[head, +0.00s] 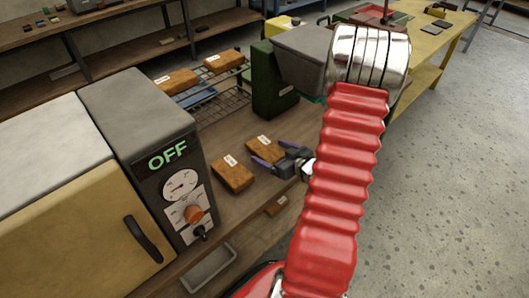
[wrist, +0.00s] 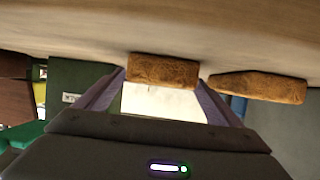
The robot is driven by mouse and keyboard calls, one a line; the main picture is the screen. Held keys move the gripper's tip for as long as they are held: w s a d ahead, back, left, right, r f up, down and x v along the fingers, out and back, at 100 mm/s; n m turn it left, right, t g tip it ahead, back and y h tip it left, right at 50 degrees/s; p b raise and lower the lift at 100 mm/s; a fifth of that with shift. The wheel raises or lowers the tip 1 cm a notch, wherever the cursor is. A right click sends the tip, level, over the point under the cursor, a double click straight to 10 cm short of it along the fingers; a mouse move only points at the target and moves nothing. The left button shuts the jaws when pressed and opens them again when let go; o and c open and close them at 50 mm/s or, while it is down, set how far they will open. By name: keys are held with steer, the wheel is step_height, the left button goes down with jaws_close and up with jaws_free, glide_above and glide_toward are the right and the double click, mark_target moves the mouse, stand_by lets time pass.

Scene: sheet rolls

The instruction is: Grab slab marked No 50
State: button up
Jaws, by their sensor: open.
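Several brown, crusty slabs with small white labels show in the head view; the label print is too small to read. One slab (head: 263,148) lies on the wooden bench at my gripper (head: 268,155), and another slab (head: 232,175) lies nearer the oven. Two more, a left slab (head: 177,81) and a right slab (head: 224,62), sit on a wire rack. One slab (head: 277,205) lies lower down. My gripper is open. In the wrist view, a slab (wrist: 162,69) shows between the purple fingers, with no clear contact, and another slab (wrist: 258,87) is to the right.
A grey and tan oven (head: 165,150) reading OFF stands at the left. A dark green box (head: 274,85) and a grey bin (head: 308,58) stand behind my gripper. The wire rack (head: 218,98) is at the back. Open floor (head: 440,170) lies to the right.

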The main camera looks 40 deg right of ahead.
mark_target(268, 150)
steer(key=shift+x, duration=1.75)
steer(key=shift+r, duration=0.1)
steer(key=shift+c, duration=0.7)
steer(key=c, duration=1.3)
steer(key=shift+r, duration=0.2)
steer(key=shift+r, duration=4.85)
